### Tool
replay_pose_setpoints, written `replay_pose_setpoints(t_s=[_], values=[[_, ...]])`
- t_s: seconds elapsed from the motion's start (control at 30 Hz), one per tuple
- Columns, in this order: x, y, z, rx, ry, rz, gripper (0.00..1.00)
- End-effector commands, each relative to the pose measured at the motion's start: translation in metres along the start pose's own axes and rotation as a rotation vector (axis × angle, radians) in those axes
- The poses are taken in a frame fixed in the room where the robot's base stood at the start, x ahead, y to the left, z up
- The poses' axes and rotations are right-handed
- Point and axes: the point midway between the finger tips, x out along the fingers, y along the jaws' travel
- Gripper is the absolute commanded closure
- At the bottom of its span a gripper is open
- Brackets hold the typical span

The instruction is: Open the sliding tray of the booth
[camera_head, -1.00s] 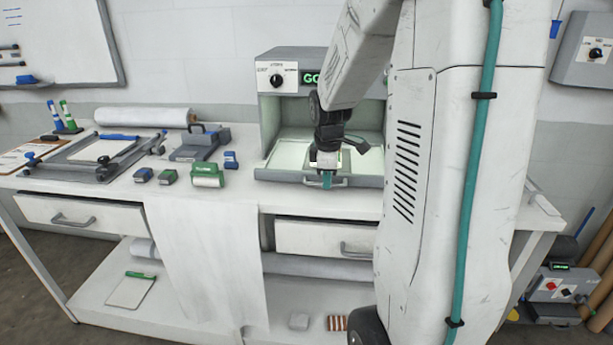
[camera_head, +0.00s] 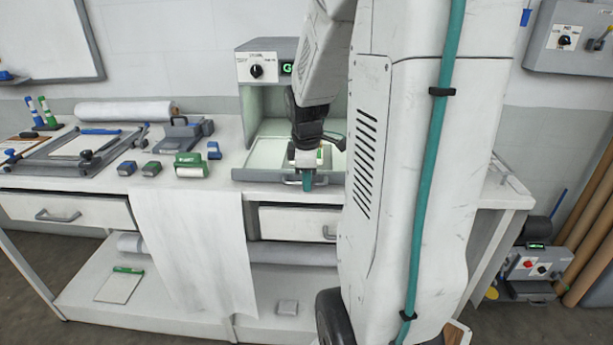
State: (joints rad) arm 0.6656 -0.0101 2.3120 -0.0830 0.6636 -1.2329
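The booth (camera_head: 264,45) is a grey box with an open, pale green interior, a dial and a green-lit display. It stands on the white bench. Its sliding tray (camera_head: 262,158) has a pale floor and a grey front, and shows at the bottom of the booth. A bar handle (camera_head: 289,183) sits on the tray's front. My gripper (camera_head: 307,183) points down, its teal fingertips at the handle. I cannot tell whether they grip it. The right part of the booth and tray is hidden behind my arm.
On the bench left of the booth are a green roller block (camera_head: 190,165), small blue and green blocks, a blue-grey device (camera_head: 183,136) and a grey frame (camera_head: 75,150). A drawer (camera_head: 290,223) is below the booth. A control box (camera_head: 538,265) stands at right.

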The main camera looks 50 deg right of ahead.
Motion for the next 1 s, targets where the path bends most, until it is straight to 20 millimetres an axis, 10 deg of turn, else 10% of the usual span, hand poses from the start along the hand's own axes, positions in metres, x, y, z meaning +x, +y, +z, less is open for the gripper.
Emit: replay_pose_setpoints(t_s=[1.0], values=[[-0.078, 0.0, 0.0, 0.0, 0.0, 0.0, 0.67]])
